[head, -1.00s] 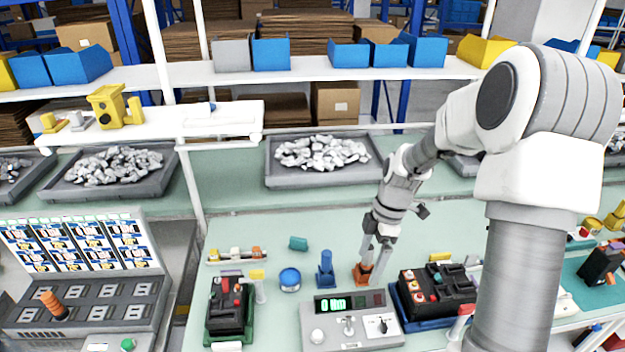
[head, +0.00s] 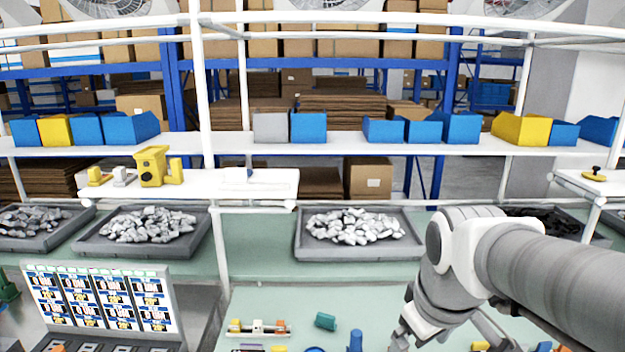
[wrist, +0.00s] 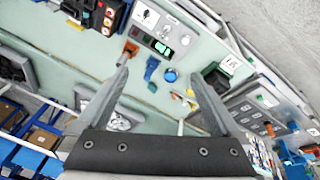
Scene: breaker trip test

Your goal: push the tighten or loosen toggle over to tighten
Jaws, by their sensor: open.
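The grey console with a lit green display (wrist: 160,45) shows near the top of the wrist view, upside down and partly cut by the frame edge. A white switch label (wrist: 148,17) with a small dark mark is on it; the toggle's position is too small to tell. The console is below the head view's lower edge. My gripper (wrist: 160,63) is open and empty, its fingers spread below the console in the wrist picture, apart from the label. In the head view my wrist is at lower right, with the fingertips cut off.
A blue stand (wrist: 152,69), a round blue item (wrist: 170,76) and an orange-brown holder (wrist: 130,47) lie near the console. A black device with red buttons (wrist: 104,14) is at upper left. Shelves with blue bins (head: 308,127) stand behind the bench; bare green bench (head: 270,300) shows.

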